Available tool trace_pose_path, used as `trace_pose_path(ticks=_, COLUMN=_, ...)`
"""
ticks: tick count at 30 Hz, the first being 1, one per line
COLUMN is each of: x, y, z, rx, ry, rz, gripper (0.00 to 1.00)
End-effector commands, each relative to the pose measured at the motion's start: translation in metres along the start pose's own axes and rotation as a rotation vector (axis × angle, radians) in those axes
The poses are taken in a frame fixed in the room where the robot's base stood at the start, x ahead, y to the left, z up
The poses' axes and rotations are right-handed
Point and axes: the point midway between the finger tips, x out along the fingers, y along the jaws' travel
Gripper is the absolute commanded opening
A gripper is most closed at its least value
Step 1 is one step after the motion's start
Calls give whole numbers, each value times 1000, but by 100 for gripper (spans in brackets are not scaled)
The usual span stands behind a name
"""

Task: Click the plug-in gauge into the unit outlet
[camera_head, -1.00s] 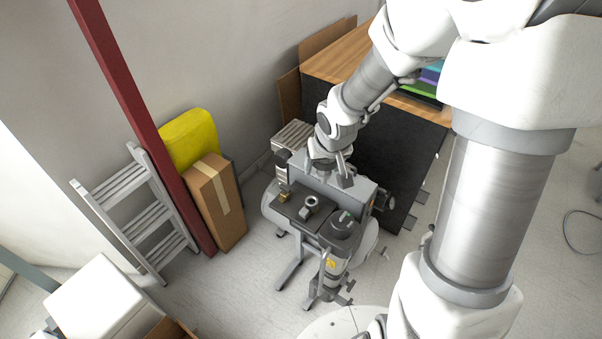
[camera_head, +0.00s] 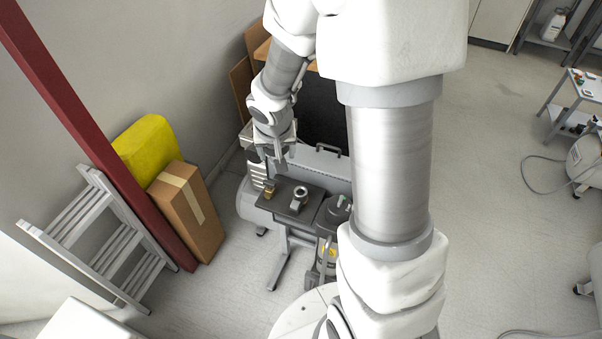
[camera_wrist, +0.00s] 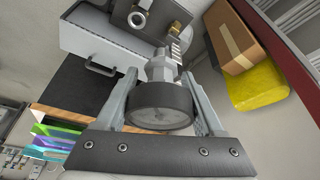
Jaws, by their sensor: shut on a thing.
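My gripper (camera_wrist: 160,74) is shut on the plug-in gauge (camera_wrist: 162,112), a round dial with a thick dark rim. The gauge's metal stem points away from my wrist, toward the compressor unit. In the head view my gripper (camera_head: 280,160) hangs above the back left part of the unit; the gauge is hard to make out there. The unit has a dark top plate (camera_head: 283,203) with a ring-shaped metal fitting (camera_head: 299,197) and a small brass fitting (camera_head: 269,188). The ring fitting also shows in the wrist view (camera_wrist: 138,18), apart from the gauge. I cannot tell which fitting is the outlet.
A grey housing with a handle (camera_head: 328,160) stands behind the plate. A dark cylinder (camera_head: 335,212) is at its right. A cardboard box (camera_head: 188,210), yellow item (camera_head: 148,148), red post (camera_head: 95,130) and ladder (camera_head: 100,235) stand left.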

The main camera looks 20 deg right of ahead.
Motion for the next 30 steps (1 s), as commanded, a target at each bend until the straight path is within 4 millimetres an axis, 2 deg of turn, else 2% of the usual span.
trace_pose_path(ticks=1, x=20, y=4, z=4, rx=49, ry=1, rz=22, gripper=7)
trace_pose_path(ticks=3, x=37, y=12, z=5, rx=134, ry=0, rz=58, gripper=7)
trace_pose_path(ticks=12, x=96, y=48, z=4, rx=504, ry=2, rz=208, gripper=7)
trace_pose_path(ticks=19, x=114, y=64, z=1, rx=658, ry=1, rz=272, gripper=7)
trace_pose_path(ticks=30, x=128, y=66, z=6, rx=684, ry=0, rz=283, gripper=7)
